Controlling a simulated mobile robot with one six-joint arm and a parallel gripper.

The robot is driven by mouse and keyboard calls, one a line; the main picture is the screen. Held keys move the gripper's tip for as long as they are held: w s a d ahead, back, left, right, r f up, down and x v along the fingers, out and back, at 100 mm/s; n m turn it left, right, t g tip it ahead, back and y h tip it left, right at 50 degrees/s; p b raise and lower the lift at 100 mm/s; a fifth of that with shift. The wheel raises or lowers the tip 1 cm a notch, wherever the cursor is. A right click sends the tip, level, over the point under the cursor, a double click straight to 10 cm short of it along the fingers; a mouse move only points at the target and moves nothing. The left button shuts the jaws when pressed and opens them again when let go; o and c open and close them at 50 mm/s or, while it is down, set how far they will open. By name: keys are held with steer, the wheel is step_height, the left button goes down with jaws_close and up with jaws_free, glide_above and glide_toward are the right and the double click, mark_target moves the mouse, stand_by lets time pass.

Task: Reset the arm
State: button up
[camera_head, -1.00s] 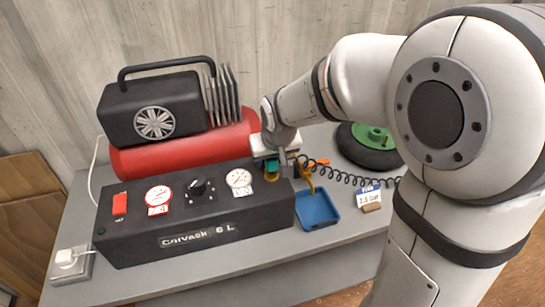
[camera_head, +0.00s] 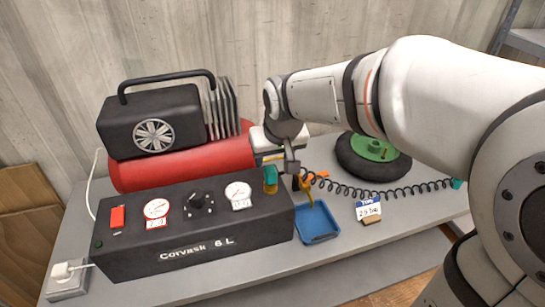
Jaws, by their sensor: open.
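My gripper (camera_head: 284,161) hangs at the right end of the compressor, in front of the red tank (camera_head: 185,165) and above the table. Its jaws are open and nothing shows between them. Just below it are a teal-topped brass fitting (camera_head: 270,180) at the panel's right end and a yellow-brown hooked piece (camera_head: 306,188). The gripper looks apart from both, though the gap is hard to judge. My arm reaches in from the right. The black control panel (camera_head: 190,235) carries a red switch (camera_head: 117,217), two gauges and a black knob (camera_head: 197,201).
A blue tray (camera_head: 317,222) lies right of the panel. The grey table's (camera_head: 400,232) front right is fairly clear.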

stand_by(0.4)
steer(key=s+d+f+m+g+h, duration=0.1)
steer(key=s+d+f+m, duration=0.1)
steer(key=s+d, duration=1.2)
steer(key=shift+s+f+m, duration=0.35)
steer(key=shift+s+m, duration=0.25)
steer(key=shift+s, duration=0.6)
